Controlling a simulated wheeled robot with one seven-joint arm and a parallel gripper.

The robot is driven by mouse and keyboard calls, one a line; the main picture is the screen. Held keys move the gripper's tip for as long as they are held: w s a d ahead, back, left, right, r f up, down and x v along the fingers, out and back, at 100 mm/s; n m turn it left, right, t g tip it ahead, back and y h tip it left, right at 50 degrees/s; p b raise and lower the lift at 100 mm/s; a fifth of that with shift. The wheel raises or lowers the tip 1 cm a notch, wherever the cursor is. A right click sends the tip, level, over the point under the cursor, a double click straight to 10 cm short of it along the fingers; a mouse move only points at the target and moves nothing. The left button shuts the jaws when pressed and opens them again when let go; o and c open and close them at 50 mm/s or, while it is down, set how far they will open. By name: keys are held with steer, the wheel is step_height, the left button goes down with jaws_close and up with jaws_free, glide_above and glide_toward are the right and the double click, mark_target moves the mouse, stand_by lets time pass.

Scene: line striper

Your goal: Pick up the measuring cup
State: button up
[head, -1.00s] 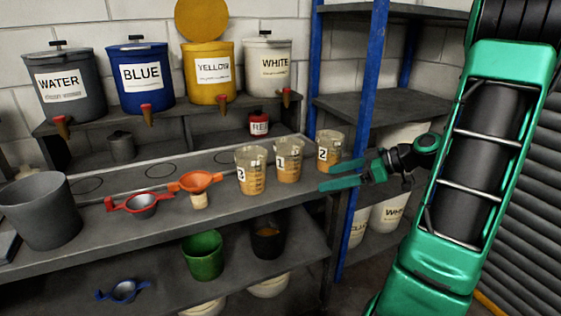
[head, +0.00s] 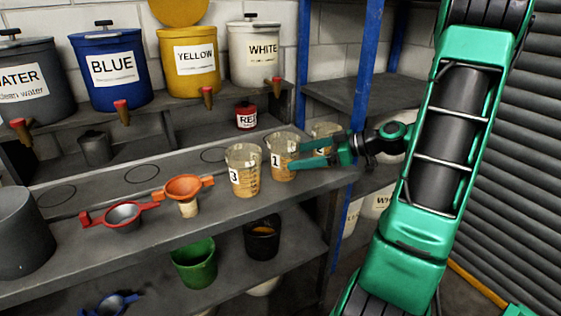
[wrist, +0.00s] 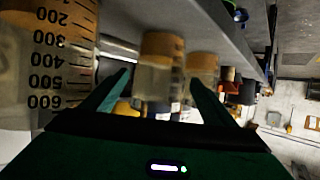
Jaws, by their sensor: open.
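Three clear measuring cups with orange-brown contents stand in a row on the bench top. In the head view cup 3 (head: 243,172) is at the left and cup 1 (head: 281,158) in the middle. The third cup (head: 323,130) is at the right, partly hidden behind my gripper. My gripper (head: 298,156) is open, its fingers pointing left at cup 1, with the tips overlapping its right edge; contact cannot be told. In the wrist view, which is upside down, a cup (wrist: 160,75) shows between the fingers and a large graduated cup (wrist: 60,60) is very close at left.
A red pot (head: 246,116) and labelled buckets stand behind. A blue shelf post (head: 366,60) rises close behind my gripper. A green bucket (head: 195,263) is on the lower shelf.

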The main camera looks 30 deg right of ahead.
mark_target(283, 159)
steer(key=shift+f+x, duration=0.2)
steer(key=shift+x, duration=3.35)
steer(key=shift+d, duration=0.1)
steer(key=c, duration=1.1)
steer(key=shift+o, duration=0.2)
steer(key=shift+r, duration=0.15)
